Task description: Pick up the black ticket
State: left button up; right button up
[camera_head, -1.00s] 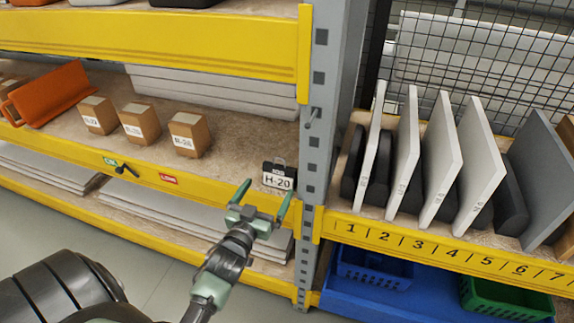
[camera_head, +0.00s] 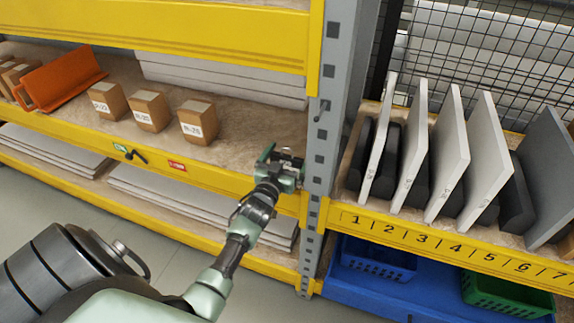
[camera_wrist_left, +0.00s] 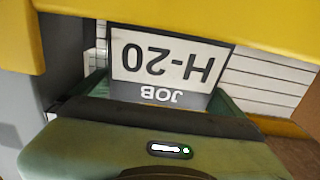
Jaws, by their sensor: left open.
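The black ticket shows large in the left wrist view (camera_wrist_left: 168,66), with a white label reading "H-20" and a "JOB" strip, upside down in that picture. It stands at the right end of the middle shelf, beside the grey upright. In the head view my left gripper (camera_head: 282,160) is right at the ticket and hides most of it. The gripper is open. Its green fingers lie at either side of the ticket; whether they touch it cannot be told. My right gripper is not in view.
A grey upright (camera_head: 322,130) stands just right of my left gripper. The yellow shelf edge (camera_head: 225,180) runs in front. Small labelled boxes (camera_head: 198,122) and an orange holder (camera_head: 62,78) stand left. Upright panels (camera_head: 448,150) fill the numbered rack on the right.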

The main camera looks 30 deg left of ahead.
pick_arm(q)
jog(key=shift+w+a, duration=0.15)
jog(key=shift+w, duration=0.45)
jog(key=c, duration=1.1)
jog(key=shift+o, duration=0.2)
jog(key=shift+s+a+r, duration=0.1)
jog(key=shift+a+r, duration=0.05)
jog(key=shift+r, duration=0.05)
notch_tip(320, 180, up, 6)
jog(key=s+a+b, duration=0.2)
jog(key=a, duration=0.7)
jog(key=s+a+b, duration=0.2)
jog(key=a, duration=0.8)
jog(key=shift+s+r, duration=0.3)
